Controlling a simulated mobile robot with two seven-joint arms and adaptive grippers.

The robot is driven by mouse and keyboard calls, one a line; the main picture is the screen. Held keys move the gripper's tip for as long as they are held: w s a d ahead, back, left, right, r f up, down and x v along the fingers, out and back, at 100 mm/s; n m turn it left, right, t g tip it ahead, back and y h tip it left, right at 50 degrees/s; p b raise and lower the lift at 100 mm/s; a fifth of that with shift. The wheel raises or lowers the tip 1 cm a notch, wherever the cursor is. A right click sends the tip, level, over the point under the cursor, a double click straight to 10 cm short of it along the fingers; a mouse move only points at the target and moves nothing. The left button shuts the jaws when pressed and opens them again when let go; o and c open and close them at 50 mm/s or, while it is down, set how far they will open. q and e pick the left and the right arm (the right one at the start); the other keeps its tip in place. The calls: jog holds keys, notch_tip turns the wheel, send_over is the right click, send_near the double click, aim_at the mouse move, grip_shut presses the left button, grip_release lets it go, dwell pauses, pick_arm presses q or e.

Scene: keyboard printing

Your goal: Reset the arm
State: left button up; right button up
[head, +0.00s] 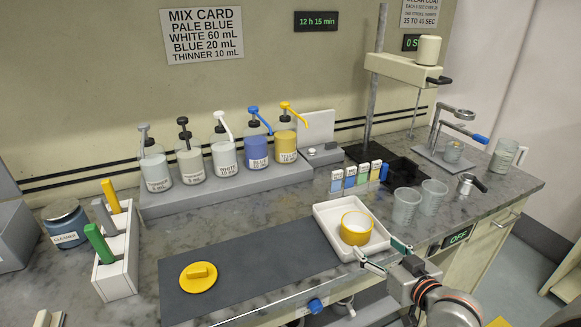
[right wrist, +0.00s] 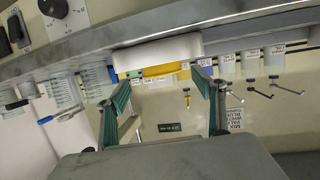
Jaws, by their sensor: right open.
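My right gripper (head: 384,254) is at the front right edge of the white tray (head: 328,222), its two fingers apart and nothing between them. A yellow round container (head: 357,228) with a pale inside sits in that tray, just beyond the fingertips. In the right wrist view, which is upside down, the open gripper (right wrist: 162,88) frames the white tray (right wrist: 155,53) and part of the yellow container (right wrist: 160,71). The fingers look apart from the container; whether one touches the tray rim I cannot tell. My left gripper is not in view.
A yellow lid with a knob (head: 198,277) lies on the dark mat (head: 262,268). Clear cups (head: 405,205) stand right of the tray. Several pump bottles (head: 223,158) line a grey ledge behind. A white rack (head: 117,262) holds colored handles at left. The mat's middle is clear.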

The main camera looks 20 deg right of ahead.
jog(key=shift+a, duration=0.1)
jog(key=s+a+f+n+g+h, duration=0.2)
jog(key=s+f+n+g, duration=0.2)
jog(key=s, duration=0.4)
jog(key=s+a+f+n+g+h, duration=0.1)
jog(key=s+f+n+g+h, duration=0.15)
jog(key=s+f+n, duration=0.4)
jog(key=a+f+m+t+y, duration=0.2)
jog(key=a+f+m+y, duration=0.3)
jog(key=a+f, duration=0.9)
jog(key=shift+s+a+f+m+y, duration=0.25)
jog(key=shift+f+m+y, duration=0.15)
jog(key=shift+y, duration=0.85)
